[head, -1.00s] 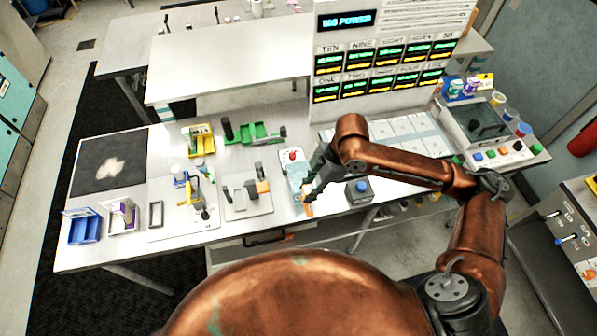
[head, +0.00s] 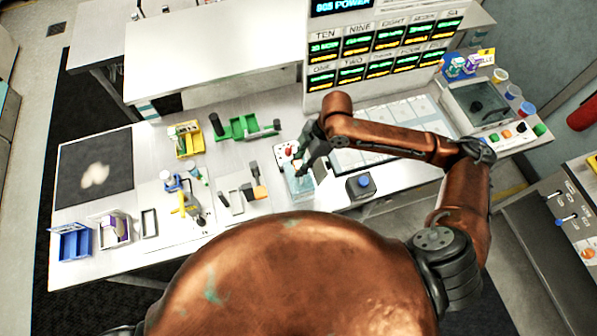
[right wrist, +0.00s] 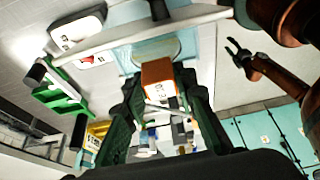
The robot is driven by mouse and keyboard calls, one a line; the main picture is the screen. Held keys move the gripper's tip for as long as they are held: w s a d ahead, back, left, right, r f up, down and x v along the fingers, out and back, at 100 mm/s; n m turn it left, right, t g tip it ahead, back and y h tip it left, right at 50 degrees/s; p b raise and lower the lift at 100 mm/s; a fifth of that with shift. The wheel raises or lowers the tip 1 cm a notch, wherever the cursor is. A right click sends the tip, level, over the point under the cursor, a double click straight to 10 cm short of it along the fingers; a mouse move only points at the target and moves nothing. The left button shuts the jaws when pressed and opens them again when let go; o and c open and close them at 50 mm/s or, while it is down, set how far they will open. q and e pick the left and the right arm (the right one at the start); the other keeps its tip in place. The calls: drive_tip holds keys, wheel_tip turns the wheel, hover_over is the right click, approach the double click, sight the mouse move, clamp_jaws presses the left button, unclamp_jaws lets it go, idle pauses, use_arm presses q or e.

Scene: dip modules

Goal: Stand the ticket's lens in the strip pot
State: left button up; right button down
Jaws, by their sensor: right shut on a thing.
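My right gripper (head: 300,165) is over the light-blue station at the front middle of the table. In the right wrist view its two dark fingers (right wrist: 163,100) are shut on an orange-brown piece (right wrist: 158,74) with a pale printed label. I cannot tell whether this piece is the ticket's lens. The light-blue station (head: 300,187) shows partly under the gripper; in the right wrist view a light-blue surface with a round glassy part (right wrist: 152,50) lies beyond the piece. I cannot tell which container is the strip pot. My left gripper (right wrist: 236,50) shows in the right wrist view, its fingers apart.
A yellow bin (head: 188,144), a green tray (head: 243,127) and a blue bin (head: 70,243) stand to the left. A dark box with a blue button (head: 361,185) is right of the station. A labelled display board (head: 385,50) rises behind. A dark mat (head: 95,170) lies far left.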

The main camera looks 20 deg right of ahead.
drive_tip(key=shift+f, duration=2.55)
drive_tip(key=c, duration=1.6)
unclamp_jaws()
drive_tip(key=shift+f, duration=0.1)
drive_tip(key=v, duration=1.2)
